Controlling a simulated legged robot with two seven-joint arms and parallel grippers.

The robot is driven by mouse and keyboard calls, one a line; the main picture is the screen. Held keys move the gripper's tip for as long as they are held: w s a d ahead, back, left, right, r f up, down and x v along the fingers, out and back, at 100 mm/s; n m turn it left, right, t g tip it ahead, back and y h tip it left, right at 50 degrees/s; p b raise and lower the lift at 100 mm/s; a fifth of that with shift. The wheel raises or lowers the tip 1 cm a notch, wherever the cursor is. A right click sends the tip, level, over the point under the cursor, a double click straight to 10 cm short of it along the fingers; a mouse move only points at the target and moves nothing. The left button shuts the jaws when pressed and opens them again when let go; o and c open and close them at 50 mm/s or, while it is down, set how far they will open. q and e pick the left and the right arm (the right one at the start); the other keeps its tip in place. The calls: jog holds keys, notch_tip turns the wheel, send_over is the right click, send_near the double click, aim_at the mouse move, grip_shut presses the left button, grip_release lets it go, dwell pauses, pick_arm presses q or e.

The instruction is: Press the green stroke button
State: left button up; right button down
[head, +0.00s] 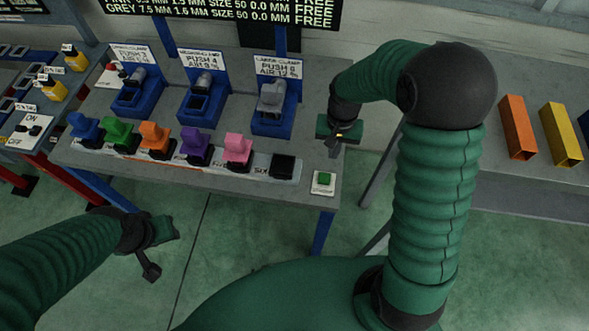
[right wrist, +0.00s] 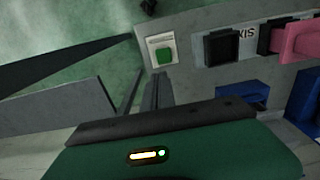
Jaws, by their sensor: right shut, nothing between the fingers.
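The green stroke button (head: 324,179) is a small green square on a white plate at the right front corner of the grey table. It also shows in the right wrist view (right wrist: 164,55), unobstructed. My right gripper (head: 333,151) is shut and empty, above the table and behind the button in the head view. Its closed dark fingers (right wrist: 157,88) point toward the button in the right wrist view, with their tips just below it in the picture. I see no contact. My left gripper (head: 151,271) hangs over the floor in front of the table; its jaw state is unclear.
A row of colored blocks (head: 155,136) and a black empty-looking socket (head: 283,167) lie left of the button. Blue clamp fixtures (head: 273,118) stand behind them. A side table (head: 484,187) at right holds orange (head: 518,128) and yellow tubes. Green floor lies in front.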

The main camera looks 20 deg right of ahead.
aim_at(325, 178)
pick_arm(q)
jog(key=shift+s+a, duration=0.15)
jog(key=shift+a, duration=0.3)
pick_arm(e)
jog(key=shift+w+a+f, duration=0.1)
jog(key=shift+w+a, duration=0.3)
